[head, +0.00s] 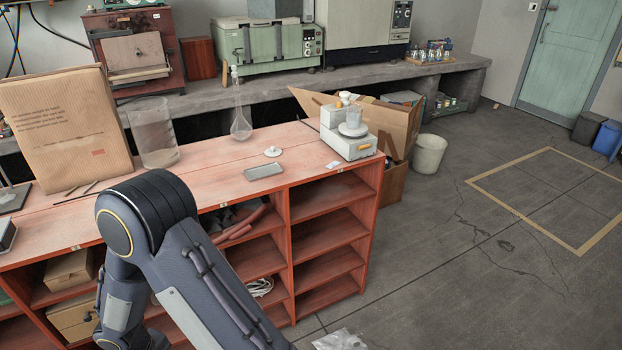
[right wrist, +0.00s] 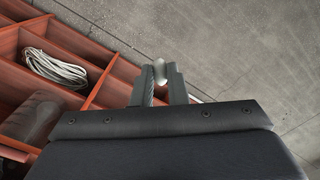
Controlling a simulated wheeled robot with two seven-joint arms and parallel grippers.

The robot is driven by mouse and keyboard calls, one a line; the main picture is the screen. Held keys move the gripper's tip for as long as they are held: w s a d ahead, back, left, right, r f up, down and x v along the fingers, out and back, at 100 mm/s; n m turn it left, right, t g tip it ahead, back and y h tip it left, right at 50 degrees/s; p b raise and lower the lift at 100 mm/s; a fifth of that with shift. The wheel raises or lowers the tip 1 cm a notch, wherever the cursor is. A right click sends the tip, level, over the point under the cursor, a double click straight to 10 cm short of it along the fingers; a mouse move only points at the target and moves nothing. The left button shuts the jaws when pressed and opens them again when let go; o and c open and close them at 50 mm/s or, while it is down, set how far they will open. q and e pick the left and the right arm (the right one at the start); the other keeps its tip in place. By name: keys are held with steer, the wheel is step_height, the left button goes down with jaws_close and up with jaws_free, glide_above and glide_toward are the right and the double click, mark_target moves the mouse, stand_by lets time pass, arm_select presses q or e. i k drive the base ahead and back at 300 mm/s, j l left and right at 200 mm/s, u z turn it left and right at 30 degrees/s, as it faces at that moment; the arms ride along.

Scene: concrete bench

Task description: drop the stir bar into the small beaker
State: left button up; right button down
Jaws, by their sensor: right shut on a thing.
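My right gripper (right wrist: 161,76) shows in the right wrist view, its two dark fingers shut on a small white piece, which looks like the stir bar (right wrist: 160,71). It holds it at the fingertips, with grey floor behind. In the head view, what looks like the small beaker (head: 353,117) stands on the pan of a white balance (head: 350,141), at the right end of the red shelf unit. Its inside is too small to make out. Neither gripper shows in the head view; my left gripper is in no view.
On the red top (head: 215,158) stand a large glass vessel (head: 155,135), a flask (head: 240,122), a small white piece (head: 272,151) and a grey tray (head: 263,171). An open cardboard box (head: 390,122) is behind the balance. One of my arms fills the lower left foreground.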

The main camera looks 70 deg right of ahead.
mark_target(354, 126)
steer(key=k+l, duration=0.15)
steer(key=l, duration=0.3)
steer(key=k+l+u, duration=0.1)
steer(key=l, duration=0.3)
steer(key=k+l, duration=0.15)
steer(key=l, duration=0.3)
steer(key=k+l+u, duration=0.1)
steer(key=l, duration=0.3)
steer(key=k+l, duration=0.2)
steer(key=l, duration=0.2)
steer(key=k+l+u, duration=0.1)
steer(key=l, duration=0.3)
steer(key=k+l, duration=0.05)
